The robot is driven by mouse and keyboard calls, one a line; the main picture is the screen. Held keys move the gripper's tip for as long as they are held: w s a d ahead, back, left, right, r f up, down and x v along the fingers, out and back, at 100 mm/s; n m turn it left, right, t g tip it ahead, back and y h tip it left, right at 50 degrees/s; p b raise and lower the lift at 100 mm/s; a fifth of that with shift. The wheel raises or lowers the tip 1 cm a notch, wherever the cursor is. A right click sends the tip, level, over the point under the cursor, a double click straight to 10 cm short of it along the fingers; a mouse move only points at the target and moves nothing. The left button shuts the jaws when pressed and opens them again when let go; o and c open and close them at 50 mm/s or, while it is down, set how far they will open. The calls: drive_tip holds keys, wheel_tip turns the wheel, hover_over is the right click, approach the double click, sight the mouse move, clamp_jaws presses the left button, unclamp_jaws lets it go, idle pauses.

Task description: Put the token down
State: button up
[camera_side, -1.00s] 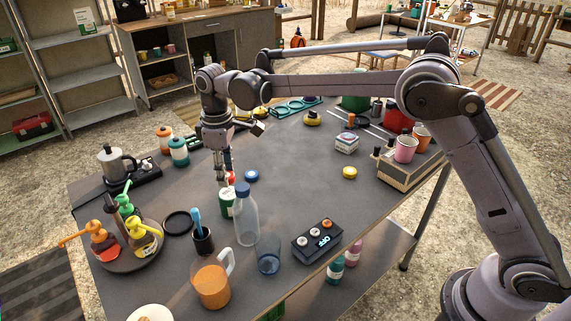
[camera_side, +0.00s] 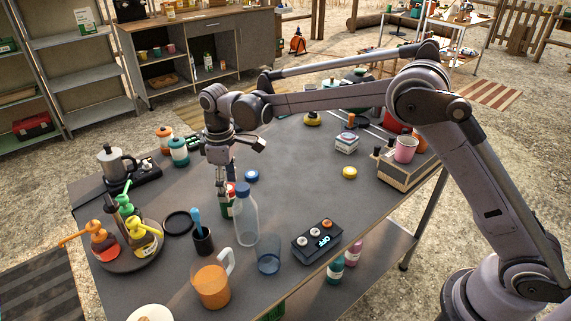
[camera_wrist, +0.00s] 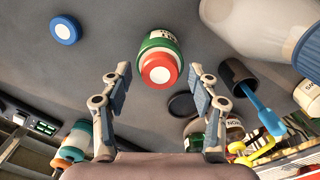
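A red disc with a pale centre (camera_wrist: 160,69), which looks like the token, shows at the top of a green and white jar (camera_wrist: 158,42) in the wrist view. In the side view the red disc (camera_side: 231,188) is low beside my fingers, above the green jar (camera_side: 227,209). My gripper (camera_wrist: 160,76) is open, with its two fingers apart on either side of the red disc and a visible gap at each side. In the side view my gripper (camera_side: 222,188) points down behind the clear bottle, which partly hides the jar. Exact contact between disc and jar is hard to see.
A clear bottle with a blue cap (camera_side: 245,218) stands close to the jar's right. A blue disc (camera_side: 252,175) and a yellow disc (camera_side: 349,172) lie on the grey table. A dark cup with a blue-handled tool (camera_side: 202,240) is in front.

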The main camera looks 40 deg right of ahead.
drive_tip(key=shift+r, duration=0.1)
wheel_tip(320, 180, up, 12)
drive_tip(key=s+d+r+m+t, duration=0.2)
drive_tip(key=s+d+r, duration=0.3)
drive_tip(key=d, duration=0.1)
drive_tip(key=s+d+f+m+t, duration=0.2)
drive_tip(key=s+d, duration=0.4)
drive_tip(key=s, duration=0.5)
drive_tip(key=s+d+f+m+t, duration=0.3)
drive_tip(key=s+d+f+m, duration=0.2)
drive_tip(key=s, duration=0.5)
drive_tip(key=shift+s+d+f, duration=0.4)
drive_tip(key=shift+d+f, duration=0.3)
drive_tip(key=shift+d, duration=0.3)
